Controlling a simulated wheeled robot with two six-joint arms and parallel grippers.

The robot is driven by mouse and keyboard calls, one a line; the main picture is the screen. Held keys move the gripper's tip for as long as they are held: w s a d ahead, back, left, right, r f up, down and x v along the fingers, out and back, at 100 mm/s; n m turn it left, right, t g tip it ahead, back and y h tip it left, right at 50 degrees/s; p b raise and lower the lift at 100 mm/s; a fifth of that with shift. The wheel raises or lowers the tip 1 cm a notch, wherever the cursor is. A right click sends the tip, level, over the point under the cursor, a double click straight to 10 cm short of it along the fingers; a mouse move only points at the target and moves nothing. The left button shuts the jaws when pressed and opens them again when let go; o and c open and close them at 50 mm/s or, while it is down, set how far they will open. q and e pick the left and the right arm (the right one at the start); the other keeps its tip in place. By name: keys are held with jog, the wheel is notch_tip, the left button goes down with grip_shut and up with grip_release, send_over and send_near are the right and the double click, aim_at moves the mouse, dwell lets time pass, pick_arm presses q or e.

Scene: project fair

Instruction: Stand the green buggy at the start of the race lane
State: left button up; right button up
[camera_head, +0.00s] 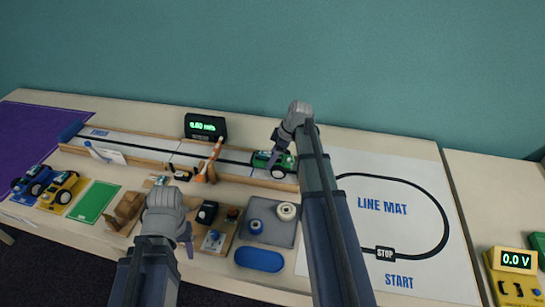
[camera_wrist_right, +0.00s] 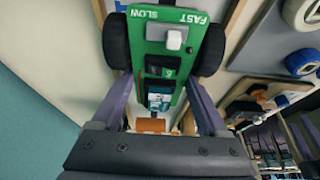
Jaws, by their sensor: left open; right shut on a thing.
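The green buggy (camera_head: 262,161) is at the right end of the race lane (camera_head: 235,165), a white track with a black line and wooden side walls. My right gripper (camera_head: 280,157) is shut on it from above. In the right wrist view the buggy (camera_wrist_right: 157,60) shows its green deck marked SLOW and FAST and two black wheels, between the fingers of my right gripper (camera_wrist_right: 160,103). I cannot tell if its wheels touch the lane. My left gripper (camera_head: 187,240) is open over the near side of the table, apart from the buggy.
A timer display (camera_head: 205,127) stands behind the lane. A grey tray (camera_head: 268,232) with tape rolls lies in front. Blue and yellow buggies (camera_head: 62,190) stand at left. The line mat (camera_head: 385,185) is flat and clear.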

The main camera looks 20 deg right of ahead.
pick_arm(q)
jog(key=shift+f+b, duration=0.35)
jog(key=shift+b, duration=0.05)
pick_arm(e)
jog(key=shift+f, duration=0.35)
dwell(0.5)
jog(key=o, duration=1)
jog(key=p+v, duration=0.7)
jog(key=v, duration=0.1)
pick_arm(q)
notch_tip(320, 180, up, 7)
jog(key=shift+r, duration=0.1)
pick_arm(e)
jog(key=shift+f, duration=0.1)
